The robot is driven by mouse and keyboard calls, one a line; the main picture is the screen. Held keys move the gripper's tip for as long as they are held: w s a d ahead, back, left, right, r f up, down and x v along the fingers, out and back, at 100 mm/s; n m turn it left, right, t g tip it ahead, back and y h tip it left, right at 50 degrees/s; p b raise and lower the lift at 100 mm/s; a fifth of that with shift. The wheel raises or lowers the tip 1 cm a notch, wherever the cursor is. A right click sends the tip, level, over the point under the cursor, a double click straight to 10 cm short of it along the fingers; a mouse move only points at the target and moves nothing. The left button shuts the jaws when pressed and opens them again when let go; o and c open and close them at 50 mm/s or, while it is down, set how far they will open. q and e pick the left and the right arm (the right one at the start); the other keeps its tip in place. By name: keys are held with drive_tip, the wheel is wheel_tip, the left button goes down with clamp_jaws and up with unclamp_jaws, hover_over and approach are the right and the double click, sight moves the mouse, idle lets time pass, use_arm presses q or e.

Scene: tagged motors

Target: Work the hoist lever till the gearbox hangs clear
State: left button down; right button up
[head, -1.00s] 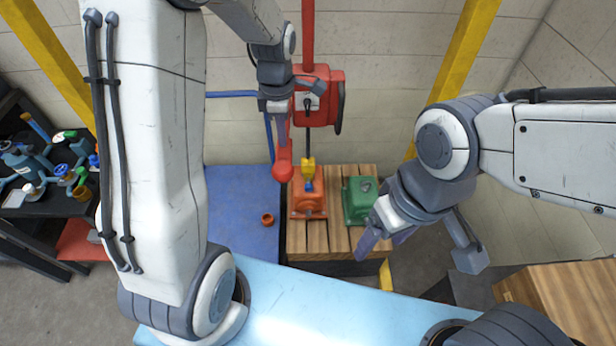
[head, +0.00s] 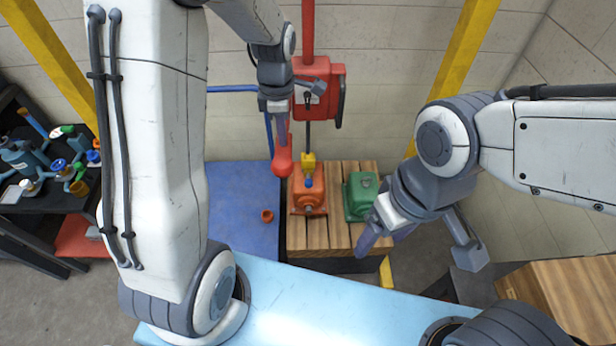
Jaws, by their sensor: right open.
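The orange gearbox (head: 309,203) sits on the wooden pallet, below the hoist's yellow hook block (head: 308,160). A small blue part shows between hook and gearbox; I see no clear gap beneath the gearbox. The red hoist (head: 319,88) is on a red post by the wall. Its red lever (head: 283,167) points down, with a round knob at its end. My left gripper (head: 279,142) points down at the lever's shaft; its fingers overlap the lever, and I cannot tell if they grip it. My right gripper (head: 386,242) is open and empty at the pallet's front right.
A green motor (head: 360,197) sits on the pallet (head: 340,236), right of the gearbox. A dark shelf with valves stands far left; a wooden crate (head: 570,295) is at lower right.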

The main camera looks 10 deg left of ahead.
use_arm(q)
drive_tip(key=shift+f, duration=0.3)
drive_tip(key=shift+s+f+b, duration=0.2)
drive_tip(key=shift+f+b, duration=0.35)
drive_tip(key=shift+b, duration=0.05)
drive_tip(key=shift+r, duration=0.1)
drive_tip(key=r+p, duration=0.3)
drive_tip(key=shift+w+r+p, duration=0.2)
drive_tip(key=shift+r+p, duration=0.15)
drive_tip(key=shift+f, duration=0.1)
